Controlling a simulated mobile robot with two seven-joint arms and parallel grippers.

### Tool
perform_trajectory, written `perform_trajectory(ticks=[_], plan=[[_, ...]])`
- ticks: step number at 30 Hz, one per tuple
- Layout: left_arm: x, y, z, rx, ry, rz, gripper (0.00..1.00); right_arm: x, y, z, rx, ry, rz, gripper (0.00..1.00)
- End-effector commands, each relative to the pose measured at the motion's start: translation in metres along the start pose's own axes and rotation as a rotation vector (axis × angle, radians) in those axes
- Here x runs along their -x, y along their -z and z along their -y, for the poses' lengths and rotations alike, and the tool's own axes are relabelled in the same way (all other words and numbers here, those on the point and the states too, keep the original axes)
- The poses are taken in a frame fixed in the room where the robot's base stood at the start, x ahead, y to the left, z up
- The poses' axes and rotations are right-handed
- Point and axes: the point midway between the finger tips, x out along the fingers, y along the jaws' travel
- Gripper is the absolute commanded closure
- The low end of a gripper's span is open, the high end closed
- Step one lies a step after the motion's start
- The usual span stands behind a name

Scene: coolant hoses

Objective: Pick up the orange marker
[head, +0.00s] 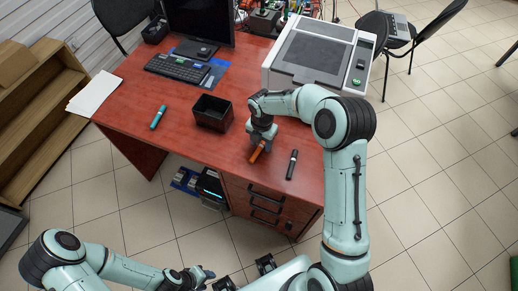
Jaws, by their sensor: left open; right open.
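The orange marker (257,153) lies on the red-brown desk (160,90), near its front edge. My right gripper (260,141) is directly above it, with its fingers at the marker's upper end. The gripper hides that end, and I cannot tell whether the fingers touch it. The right gripper is open. My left gripper (205,274) is open and empty, low in front of the desk and far from the marker.
A black marker (292,164) lies just right of the orange one. A teal marker (158,117) lies further left. A black open box (212,112) stands between. A printer (318,55), keyboard (177,68) and monitor (200,22) fill the back. The desk's front left is clear.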

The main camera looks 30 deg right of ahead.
Motion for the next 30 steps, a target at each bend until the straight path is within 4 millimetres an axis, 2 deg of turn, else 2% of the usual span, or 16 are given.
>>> perform_trajectory(ticks=[8, 9, 13, 14, 30], plan=[[-0.0004, -0.0001, 0.0002, 0.000, 0.000, 0.000, 0.57, -0.0058, 0.0000, 0.0002, -0.001, 0.000, 0.000, 0.50], [-0.0004, -0.0001, 0.0002, 0.000, 0.000, 0.000, 0.57, -0.0058, 0.0001, 0.0002, -0.001, 0.000, 0.000, 0.53], [-0.0004, -0.0001, 0.0002, 0.000, 0.000, 0.000, 0.57, -0.0056, 0.0001, 0.0002, -0.001, 0.000, 0.000, 0.95], [-0.0004, -0.0001, 0.0002, 0.000, 0.000, 0.000, 0.57, -0.0056, 0.0001, 0.0002, -0.001, 0.000, 0.000, 1.00], [-0.0004, -0.0001, 0.0002, 0.000, 0.000, 0.000, 0.57, -0.0055, 0.0001, 0.0001, 0.000, 0.000, 0.000, 1.00]])
